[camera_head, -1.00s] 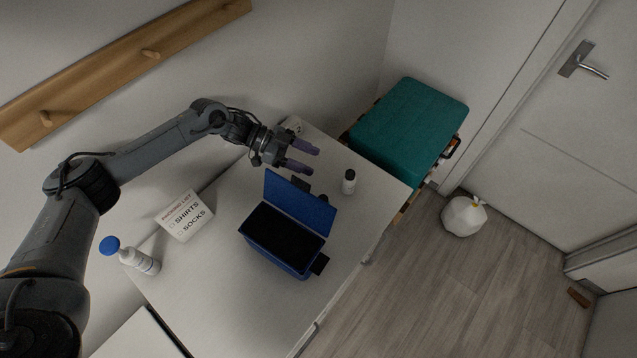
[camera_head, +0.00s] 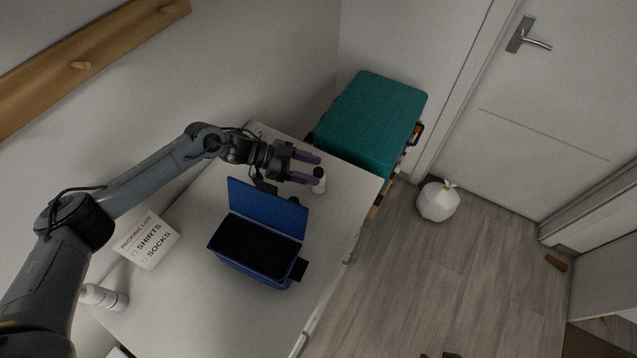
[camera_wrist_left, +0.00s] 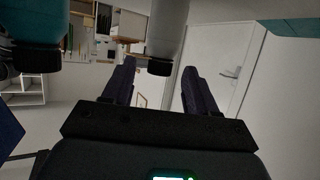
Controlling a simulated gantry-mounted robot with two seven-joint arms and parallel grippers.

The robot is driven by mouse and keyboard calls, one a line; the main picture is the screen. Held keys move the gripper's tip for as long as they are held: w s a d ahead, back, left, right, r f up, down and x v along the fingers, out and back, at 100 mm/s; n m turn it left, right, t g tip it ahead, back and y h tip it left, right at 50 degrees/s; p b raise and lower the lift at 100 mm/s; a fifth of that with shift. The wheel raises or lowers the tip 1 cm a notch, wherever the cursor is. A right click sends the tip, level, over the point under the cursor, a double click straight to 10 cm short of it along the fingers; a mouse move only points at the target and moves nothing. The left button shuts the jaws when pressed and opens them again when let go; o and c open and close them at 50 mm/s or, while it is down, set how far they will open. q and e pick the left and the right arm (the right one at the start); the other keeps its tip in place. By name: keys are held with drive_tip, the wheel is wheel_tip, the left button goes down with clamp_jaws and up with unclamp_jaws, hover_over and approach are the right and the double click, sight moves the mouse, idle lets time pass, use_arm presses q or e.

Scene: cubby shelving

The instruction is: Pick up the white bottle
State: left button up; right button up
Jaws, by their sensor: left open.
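A small white bottle with a black cap (camera_head: 319,186) stands upright near the far right edge of the white table. My left gripper (camera_head: 316,169) is open beside it, its purple fingers pointing toward it and partly overlapping it in the head view. In the left wrist view the bottle (camera_wrist_left: 168,28) appears upside down, between and beyond the two spread fingers (camera_wrist_left: 158,80); I see no contact. Another white bottle (camera_head: 102,297) stands at the near left of the table, its top hidden behind my left arm.
An open blue box (camera_head: 262,240) with a raised lid sits just in front of the gripper. A packing-list sign (camera_head: 146,240) stands to the left. A teal case (camera_head: 370,122) lies beyond the table. A white bag (camera_head: 437,202) rests on the floor.

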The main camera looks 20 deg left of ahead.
use_arm(q)
drive_tip(key=shift+w+d+f, duration=0.15)
drive_tip(key=shift+d+f, duration=0.15)
drive_tip(key=shift+d, duration=0.25)
clamp_jaws()
drive_tip(key=shift+r, duration=0.2)
